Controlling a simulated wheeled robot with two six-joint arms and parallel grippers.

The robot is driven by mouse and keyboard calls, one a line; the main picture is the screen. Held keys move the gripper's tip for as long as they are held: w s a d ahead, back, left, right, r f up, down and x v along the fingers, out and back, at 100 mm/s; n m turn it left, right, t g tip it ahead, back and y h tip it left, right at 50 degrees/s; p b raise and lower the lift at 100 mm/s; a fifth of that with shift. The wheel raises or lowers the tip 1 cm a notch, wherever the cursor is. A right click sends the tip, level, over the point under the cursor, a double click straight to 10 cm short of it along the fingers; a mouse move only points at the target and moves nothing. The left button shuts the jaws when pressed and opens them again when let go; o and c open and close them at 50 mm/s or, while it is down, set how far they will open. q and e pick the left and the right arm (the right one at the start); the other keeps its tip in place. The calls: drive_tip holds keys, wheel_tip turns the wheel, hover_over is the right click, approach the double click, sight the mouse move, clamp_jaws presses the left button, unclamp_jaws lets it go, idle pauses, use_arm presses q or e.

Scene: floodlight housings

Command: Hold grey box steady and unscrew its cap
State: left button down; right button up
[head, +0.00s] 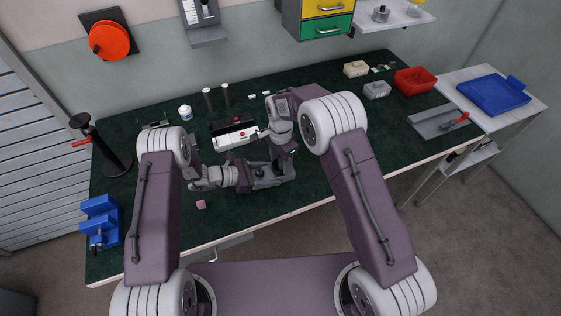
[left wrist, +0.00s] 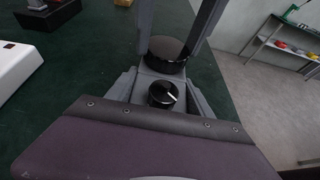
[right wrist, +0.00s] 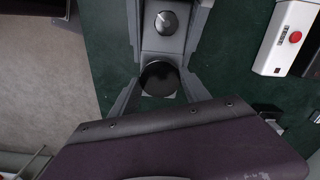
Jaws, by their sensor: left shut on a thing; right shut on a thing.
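The grey box (left wrist: 160,73) sits on the dark green bench top, largely hidden by my grippers in the head view. It has a black knob with a white mark (left wrist: 162,95) and a wide black cap (right wrist: 160,78). The cap also shows in the left wrist view (left wrist: 168,52), beyond the knob. My left gripper (head: 258,177) is shut on the box, with its fingers on both sides at the knob end. My right gripper (head: 284,166) is shut on the cap at the other end. I cannot tell whether the cap's thread is loose.
A white box with a red button (head: 236,139) lies just behind. A pink cube (head: 201,204) is front left and a blue fixture (head: 101,222) at the left edge. A red bin (head: 415,80), a grey block (head: 376,90) and a grey tray (head: 432,121) stand right. The bench's front edge is close.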

drive_tip(key=n, duration=0.6)
drive_tip(key=shift+n, duration=0.3)
drive_tip(key=n, duration=0.9)
drive_tip(key=shift+n, duration=0.3)
drive_tip(key=n, duration=0.3)
drive_tip(key=shift+r+n, duration=0.1)
drive_tip(key=shift+n, duration=0.2)
drive_tip(key=n, duration=1.4)
drive_tip(key=shift+n, duration=0.3)
drive_tip(key=n, duration=0.3)
drive_tip(key=shift+r, duration=0.2)
